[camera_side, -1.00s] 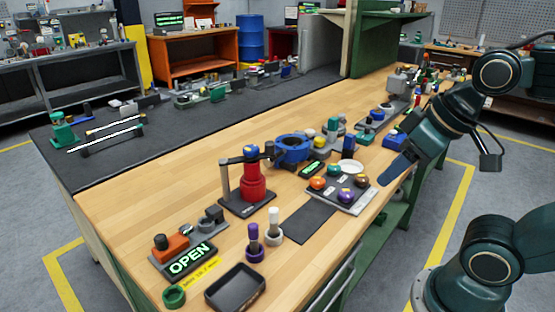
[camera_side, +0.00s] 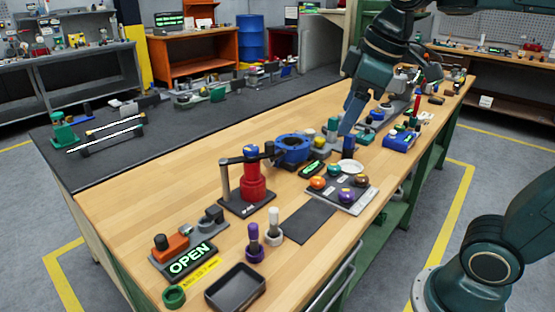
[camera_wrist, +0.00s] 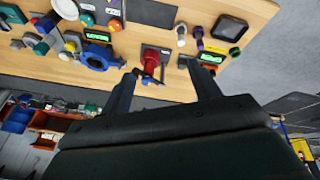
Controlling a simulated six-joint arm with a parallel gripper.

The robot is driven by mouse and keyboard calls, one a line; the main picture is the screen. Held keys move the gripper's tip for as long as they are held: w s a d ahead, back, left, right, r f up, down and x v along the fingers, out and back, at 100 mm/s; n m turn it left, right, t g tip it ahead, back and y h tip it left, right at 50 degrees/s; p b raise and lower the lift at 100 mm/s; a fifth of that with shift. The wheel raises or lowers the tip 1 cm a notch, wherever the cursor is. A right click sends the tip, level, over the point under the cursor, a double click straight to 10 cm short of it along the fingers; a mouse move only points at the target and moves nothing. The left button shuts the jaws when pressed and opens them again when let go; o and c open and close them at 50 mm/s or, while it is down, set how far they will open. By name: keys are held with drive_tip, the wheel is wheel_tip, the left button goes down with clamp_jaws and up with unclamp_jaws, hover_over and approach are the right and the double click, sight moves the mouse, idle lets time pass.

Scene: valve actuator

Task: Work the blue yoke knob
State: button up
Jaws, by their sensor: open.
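A blue ring flange (camera_side: 292,149) stands just right of the valve. A button panel (camera_side: 344,192), an OPEN display (camera_side: 190,260), a black tray (camera_side: 236,289) and purple and white pegs stand around. Bare wood lies left of the valve.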

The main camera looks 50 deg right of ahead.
drive_tip(key=w+r+n+g, duration=0.25)
drive_tip(key=w+n, duration=0.35)
drive_tip(key=w, duration=0.8)
drive_tip(key=n+g, duration=0.2)
drive_tip(key=n, duration=0.5)
hover_over(251, 148)
drive_tip(key=shift+t, duration=0.25)
drive_tip(key=shift+w+d+f, duration=0.1)
drive_tip(key=shift+f, duration=2.35)
drive_tip(key=shift+f, duration=0.15)
drive_tip(key=shift+f, duration=6.75)
drive_tip(key=c, duration=1)
